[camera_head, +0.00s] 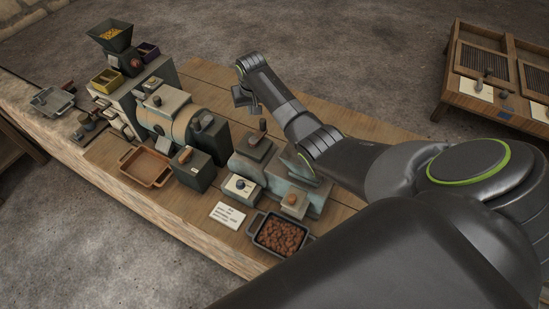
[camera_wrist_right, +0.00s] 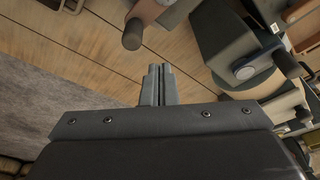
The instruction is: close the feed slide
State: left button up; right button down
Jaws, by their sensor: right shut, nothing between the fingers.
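A grey-green machine (camera_head: 275,182) stands on the bench at centre. An upright handle with a dark rounded end (camera_head: 262,125) rises from its back block; I cannot tell for sure whether this belongs to the feed slide. My right gripper (camera_head: 243,98) is above the bench, behind and left of that handle. In the right wrist view, my right gripper (camera_wrist_right: 158,84) is shut and empty, its fingertips together. A dark rounded handle end (camera_wrist_right: 132,35) shows just beyond and left of the fingertips, apart from them. My left gripper is not in view.
A tray of brown pieces (camera_head: 280,235) and a white card (camera_head: 228,215) lie in front. A drum machine (camera_head: 165,115), an empty tan tray (camera_head: 146,167) and a hopper of yellow grains (camera_head: 112,36) stand left. Bare bench boards lie behind the central machine.

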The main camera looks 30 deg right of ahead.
aim_at(294, 198)
jog(key=k+j, duration=0.3)
jog(key=k, duration=0.15)
jog(key=k+j, duration=0.3)
jog(key=k, duration=0.15)
jog(key=k+j, duration=0.3)
jog(key=k, duration=0.15)
